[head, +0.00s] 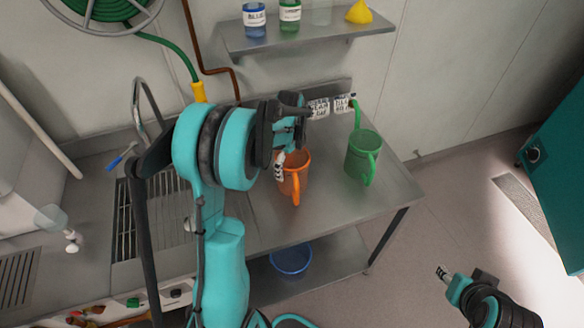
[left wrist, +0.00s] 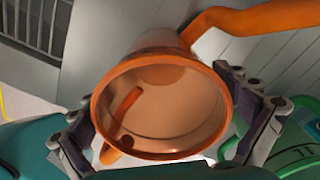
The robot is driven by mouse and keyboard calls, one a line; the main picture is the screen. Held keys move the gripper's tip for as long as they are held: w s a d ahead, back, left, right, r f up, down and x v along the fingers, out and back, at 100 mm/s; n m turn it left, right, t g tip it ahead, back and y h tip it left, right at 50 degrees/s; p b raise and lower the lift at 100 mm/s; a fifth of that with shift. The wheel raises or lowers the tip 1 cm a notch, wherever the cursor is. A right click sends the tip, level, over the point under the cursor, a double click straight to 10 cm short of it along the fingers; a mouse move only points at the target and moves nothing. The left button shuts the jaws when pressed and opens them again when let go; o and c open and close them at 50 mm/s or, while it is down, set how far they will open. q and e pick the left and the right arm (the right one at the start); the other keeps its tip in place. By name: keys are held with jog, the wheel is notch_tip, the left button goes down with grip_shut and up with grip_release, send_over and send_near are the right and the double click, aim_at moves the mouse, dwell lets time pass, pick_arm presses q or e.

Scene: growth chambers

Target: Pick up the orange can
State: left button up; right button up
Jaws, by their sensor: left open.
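The orange can (head: 297,178), a watering can with a handle and spout, stands upright on the steel table in the head view. In the left wrist view its open mouth (left wrist: 165,110) fills the middle, with the spout reaching to the upper right. My left gripper (left wrist: 160,118) is open, with one finger on each side of the can near the rim. In the head view my left gripper (head: 290,150) is over the can's upper left and partly hides it. My right gripper (head: 443,273) is at the lower right, far from the table; its jaw opening is unclear.
A green watering can (head: 362,158) stands just right of the orange one; its edge also shows in the left wrist view (left wrist: 290,150). A shelf (head: 310,42) with bottles hangs above. A sink grating (head: 130,230) is left, and a blue bowl (head: 291,260) sits on the lower shelf.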

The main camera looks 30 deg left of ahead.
pick_arm(q)
jog(key=c, duration=1)
jog(key=shift+r, duration=0.1)
jog(key=shift+c, duration=0.2)
